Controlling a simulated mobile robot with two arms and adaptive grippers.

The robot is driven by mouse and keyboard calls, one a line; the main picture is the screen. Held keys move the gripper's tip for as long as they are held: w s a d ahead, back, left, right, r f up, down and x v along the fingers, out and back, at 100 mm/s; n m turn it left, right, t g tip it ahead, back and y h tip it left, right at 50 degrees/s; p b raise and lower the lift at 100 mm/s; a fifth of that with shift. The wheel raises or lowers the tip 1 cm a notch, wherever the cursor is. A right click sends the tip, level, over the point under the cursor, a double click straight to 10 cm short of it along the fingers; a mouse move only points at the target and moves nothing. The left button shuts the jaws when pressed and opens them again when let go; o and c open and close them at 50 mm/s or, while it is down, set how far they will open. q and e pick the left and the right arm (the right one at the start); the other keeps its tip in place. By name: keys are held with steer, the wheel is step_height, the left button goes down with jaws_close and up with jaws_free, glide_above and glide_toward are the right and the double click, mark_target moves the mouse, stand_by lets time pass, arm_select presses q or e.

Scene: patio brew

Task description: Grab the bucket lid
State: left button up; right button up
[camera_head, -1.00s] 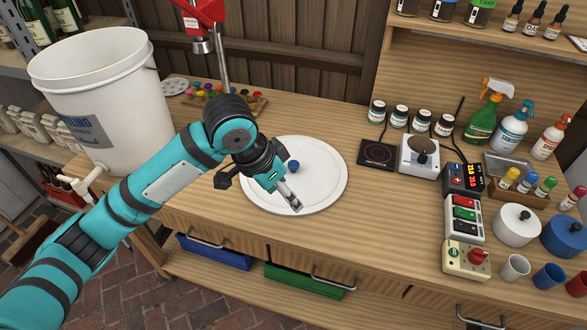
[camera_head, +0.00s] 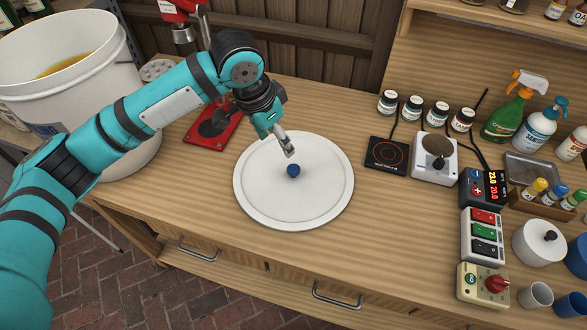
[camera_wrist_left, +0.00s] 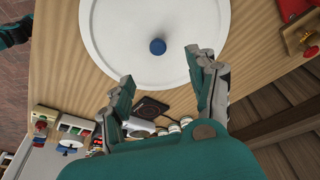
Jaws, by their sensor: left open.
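The bucket lid (camera_head: 262,205) is a round white disc with a raised rim and a dark blue knob (camera_head: 293,170) at its middle. It lies flat on the wooden workbench. My left gripper (camera_head: 289,153) is above the lid, just behind the knob in the head view. In the left wrist view the lid (camera_wrist_left: 115,50) and its knob (camera_wrist_left: 157,46) show ahead of the fingers. My left gripper (camera_wrist_left: 158,68) is open there, with nothing between its fingers. My right gripper is not in view.
A white bucket (camera_head: 105,85) with amber liquid stands at the left, partly behind my left arm. A red capper (camera_head: 212,128) stands behind the lid. A hot plate (camera_head: 387,153), a scale (camera_head: 434,160) and switch boxes (camera_head: 482,235) are to the right. Bench around the lid's front is clear.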

arm_select(q)
glide_toward(293, 168)
steer(key=f, duration=0.2)
steer(key=shift+p+x, duration=0.5)
steer(key=shift+x, duration=0.5)
steer(key=shift+w+d+f, duration=0.1)
steer(key=shift+f, duration=0.1)
steer(key=x, duration=0.1)
steer(key=p+x, duration=0.1)
steer(key=x, duration=0.1)
steer(key=shift+d+f, duration=0.25)
steer(key=shift+w+d+f, duration=0.1)
steer(key=shift+f, duration=0.45)
jaws_close()
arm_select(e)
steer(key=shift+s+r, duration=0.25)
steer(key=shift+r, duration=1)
